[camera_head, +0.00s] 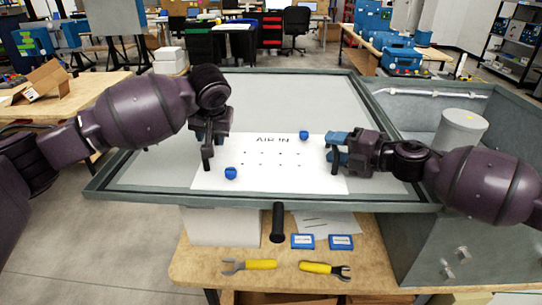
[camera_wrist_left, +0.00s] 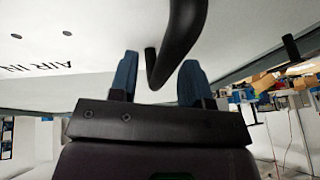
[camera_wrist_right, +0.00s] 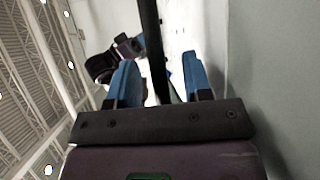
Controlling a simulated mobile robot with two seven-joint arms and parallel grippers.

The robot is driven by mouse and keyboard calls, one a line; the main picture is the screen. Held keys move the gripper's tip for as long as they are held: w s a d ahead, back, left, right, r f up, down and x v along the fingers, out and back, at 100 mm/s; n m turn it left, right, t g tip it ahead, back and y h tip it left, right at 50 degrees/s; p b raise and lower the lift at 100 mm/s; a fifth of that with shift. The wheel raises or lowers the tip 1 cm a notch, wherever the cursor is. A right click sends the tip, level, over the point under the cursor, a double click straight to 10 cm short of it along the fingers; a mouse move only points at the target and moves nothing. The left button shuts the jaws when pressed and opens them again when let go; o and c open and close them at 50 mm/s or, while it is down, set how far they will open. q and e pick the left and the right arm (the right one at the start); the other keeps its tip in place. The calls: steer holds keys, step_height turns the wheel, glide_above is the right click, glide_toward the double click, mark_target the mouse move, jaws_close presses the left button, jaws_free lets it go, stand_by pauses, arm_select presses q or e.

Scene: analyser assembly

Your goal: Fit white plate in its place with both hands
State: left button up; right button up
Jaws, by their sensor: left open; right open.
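The white plate (camera_head: 270,178), marked "AIR IN" and dotted with small dark holes, lies in the grey framed panel in the head view. Its lettered face also shows in the left wrist view (camera_wrist_left: 60,25). My left gripper (camera_head: 208,145) is at the plate's left edge, open, with a black bent handle (camera_wrist_left: 180,45) between or just beyond its blue fingers. My right gripper (camera_head: 336,150) is at the plate's right edge, open, with a black bar (camera_wrist_right: 152,50) between its fingers. I cannot tell whether the fingers touch either bar.
Blue knobs stand at the plate's front left (camera_head: 231,173) and back right (camera_head: 303,135). The panel's raised rim (camera_head: 270,207) surrounds the area. A grey cylinder (camera_head: 460,135) stands in the bay at right. Two yellow-handled tools (camera_head: 325,268) lie on the lower wooden table.

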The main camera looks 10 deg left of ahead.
arm_select(q)
steer(key=shift+f, duration=0.2)
arm_select(e)
steer(key=shift+w+a, duration=0.1)
steer(key=shift+a, duration=0.05)
arm_select(q)
jaws_close()
arm_select(e)
steer(key=c, duration=0.8)
jaws_close()
arm_select(q)
steer(key=shift+w+r, duration=0.1)
